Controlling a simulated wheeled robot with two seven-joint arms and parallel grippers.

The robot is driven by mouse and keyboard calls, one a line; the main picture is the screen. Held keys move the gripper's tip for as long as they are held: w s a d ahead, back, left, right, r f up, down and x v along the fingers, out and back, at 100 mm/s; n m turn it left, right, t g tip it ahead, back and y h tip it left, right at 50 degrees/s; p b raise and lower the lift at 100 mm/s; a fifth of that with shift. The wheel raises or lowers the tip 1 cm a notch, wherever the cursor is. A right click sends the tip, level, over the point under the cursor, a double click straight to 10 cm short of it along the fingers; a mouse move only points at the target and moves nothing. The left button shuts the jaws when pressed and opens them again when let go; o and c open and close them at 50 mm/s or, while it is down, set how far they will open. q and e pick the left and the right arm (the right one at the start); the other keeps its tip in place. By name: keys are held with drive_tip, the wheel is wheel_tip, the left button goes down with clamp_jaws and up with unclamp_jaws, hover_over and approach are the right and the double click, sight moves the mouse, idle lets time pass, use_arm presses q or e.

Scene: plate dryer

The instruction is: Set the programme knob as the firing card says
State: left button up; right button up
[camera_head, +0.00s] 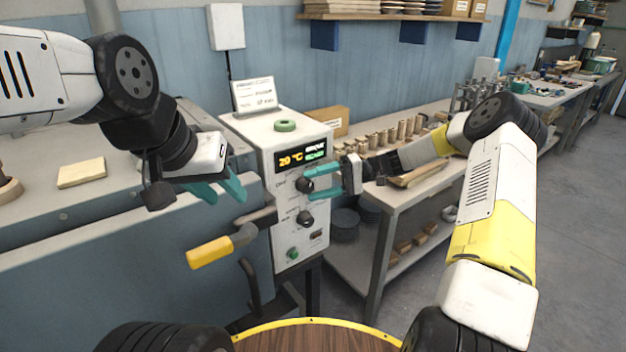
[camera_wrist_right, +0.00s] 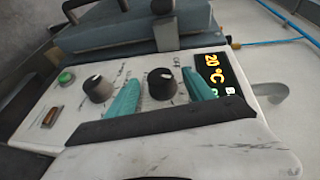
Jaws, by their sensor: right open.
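The white control box (camera_head: 290,150) has a display (camera_head: 303,157) reading 20 °C in orange with small green text. Below it are an upper black knob (camera_head: 305,185) and a lower black knob (camera_head: 305,217); their labels are too small to read. The firing card (camera_head: 254,96) stands on top of the box, its print mostly illegible. My right gripper (camera_head: 325,181) is open, its teal fingers on either side of the upper knob (camera_wrist_right: 161,84); contact cannot be told. The lower knob (camera_wrist_right: 98,89) is outside the fingers. My left gripper (camera_head: 220,191) is open and empty, left of the box.
A yellow-handled lever (camera_head: 210,252) sticks out in front of the box's left side. A green button (camera_head: 293,254) is low on the panel. A bench (camera_head: 440,178) with wooden pieces stands to the right.

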drive_tip(key=v, duration=0.7)
drive_tip(key=s+a+r+t+h, duration=0.1)
drive_tip(key=s+r+t+h, duration=0.1)
drive_tip(key=s+r+h, duration=0.95)
drive_tip(key=s+d+r+m+t+h, duration=0.1)
drive_tip(key=s+d+r+t, duration=0.1)
drive_tip(key=s, duration=0.7)
drive_tip(key=s+d+r+m+t+h, duration=0.1)
drive_tip(key=s+d+t, duration=0.4)
drive_tip(key=s, duration=0.4)
drive_tip(key=shift+r+m+t, duration=0.4)
